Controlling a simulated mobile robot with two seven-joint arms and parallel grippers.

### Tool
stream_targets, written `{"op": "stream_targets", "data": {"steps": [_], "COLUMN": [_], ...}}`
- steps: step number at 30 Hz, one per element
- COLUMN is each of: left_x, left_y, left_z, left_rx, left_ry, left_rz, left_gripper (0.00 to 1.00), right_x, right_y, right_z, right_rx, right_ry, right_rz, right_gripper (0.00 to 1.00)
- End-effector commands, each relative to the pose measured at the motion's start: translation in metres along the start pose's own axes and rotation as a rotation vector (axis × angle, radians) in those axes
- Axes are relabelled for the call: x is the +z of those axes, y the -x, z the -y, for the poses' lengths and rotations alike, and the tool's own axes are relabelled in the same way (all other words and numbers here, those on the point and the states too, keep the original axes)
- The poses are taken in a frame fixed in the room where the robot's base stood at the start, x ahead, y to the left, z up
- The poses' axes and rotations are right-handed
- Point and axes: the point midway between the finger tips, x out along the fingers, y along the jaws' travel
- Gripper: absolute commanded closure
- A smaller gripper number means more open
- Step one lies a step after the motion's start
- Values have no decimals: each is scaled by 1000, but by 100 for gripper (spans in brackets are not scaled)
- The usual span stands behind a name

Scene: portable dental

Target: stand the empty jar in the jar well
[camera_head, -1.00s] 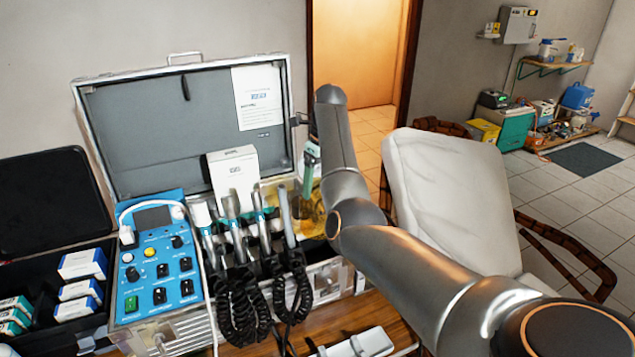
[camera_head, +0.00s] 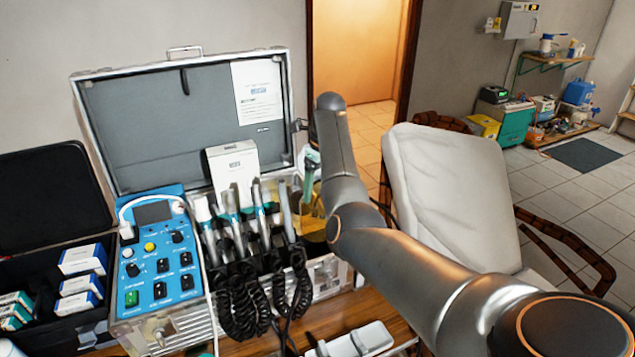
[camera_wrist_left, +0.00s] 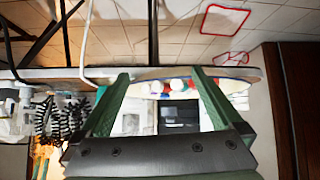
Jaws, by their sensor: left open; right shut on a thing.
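My right gripper (camera_head: 309,178) shows best in the head view, at the right end of the open case. It points down, and its green finger shows beside my grey wrist. It is shut on what looks like the empty jar, a clear amber-tinted vessel (camera_head: 312,224) just below the finger. My arm hides much of the jar, and I cannot tell whether it touches the case. I cannot make out the jar well; that corner is largely covered. My left gripper (camera_wrist_left: 160,76) shows only in the left wrist view, its green fingers apart with nothing between them.
The metal case (camera_head: 322,272) has its lid (camera_head: 145,120) raised. Several handpieces (camera_head: 240,220) with black coiled cords stand left of my right gripper, near a white box (camera_head: 233,172) and a blue control unit (camera_head: 157,262). A white padded chair (camera_head: 450,195) stands right.

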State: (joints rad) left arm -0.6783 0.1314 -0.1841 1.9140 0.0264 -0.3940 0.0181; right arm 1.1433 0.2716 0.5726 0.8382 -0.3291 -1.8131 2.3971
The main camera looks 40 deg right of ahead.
Motion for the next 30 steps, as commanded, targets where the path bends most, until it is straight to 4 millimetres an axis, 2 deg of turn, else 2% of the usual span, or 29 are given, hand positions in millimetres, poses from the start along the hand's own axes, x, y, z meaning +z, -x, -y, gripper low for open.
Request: {"op": "stream_targets", "data": {"steps": [30], "left_x": [4], "left_y": [-4], "left_z": [0], "left_rx": [0], "left_ry": [0], "left_rz": [0], "left_gripper": [0], "right_x": [-7], "right_y": [-48], "right_z": [0], "right_rx": [0], "right_ry": [0], "right_rz": [1], "right_gripper": [100]}}
